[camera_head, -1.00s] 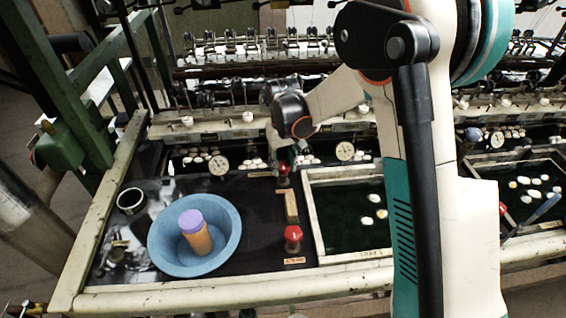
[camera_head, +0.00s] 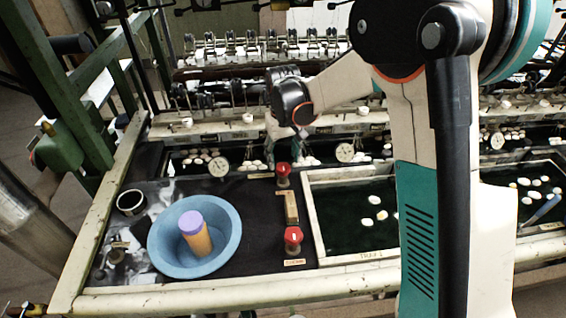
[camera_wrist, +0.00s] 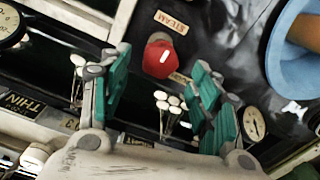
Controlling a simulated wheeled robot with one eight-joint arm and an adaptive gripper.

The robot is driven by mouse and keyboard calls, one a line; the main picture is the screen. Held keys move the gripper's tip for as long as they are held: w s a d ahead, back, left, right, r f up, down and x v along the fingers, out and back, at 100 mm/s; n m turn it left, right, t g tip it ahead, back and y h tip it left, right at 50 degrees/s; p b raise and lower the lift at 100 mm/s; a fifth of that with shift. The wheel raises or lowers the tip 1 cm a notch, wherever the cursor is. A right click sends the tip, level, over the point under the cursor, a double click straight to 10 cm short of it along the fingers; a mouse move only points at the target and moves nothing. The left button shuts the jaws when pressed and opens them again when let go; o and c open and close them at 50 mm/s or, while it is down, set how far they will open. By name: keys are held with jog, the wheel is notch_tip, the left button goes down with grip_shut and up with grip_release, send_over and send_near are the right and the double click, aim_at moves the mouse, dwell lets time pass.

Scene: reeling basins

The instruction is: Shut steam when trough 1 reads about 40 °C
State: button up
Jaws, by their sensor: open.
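A red knob (camera_wrist: 160,57) with a label reading STEAM (camera_wrist: 172,22) shows in the wrist view. It appears to be the farther red knob (camera_head: 283,170) in the head view. My gripper (camera_wrist: 163,88) is open and empty, with the knob just beyond and between its fingers, apparently apart from it. Trough 1 (camera_head: 371,256) is the dark, framed water basin right of the knobs, with pale cocoons afloat. White round dials stand behind, one at left (camera_head: 218,165) and one behind the trough (camera_head: 345,151). Their readings are too small to tell.
A nearer red knob (camera_head: 293,238) stands at the front of the black panel, with a brass-coloured block (camera_head: 291,207) between the knobs. A blue bowl (camera_head: 160,249) holding an orange, purple-topped cylinder (camera_head: 195,235) sits at left. Reeling machinery (camera_head: 250,70) lines the back.

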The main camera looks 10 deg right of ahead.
aim_at(283, 166)
notch_tip(283, 166, up, 8)
jog(key=shift+r, duration=0.15)
dwell(2.2)
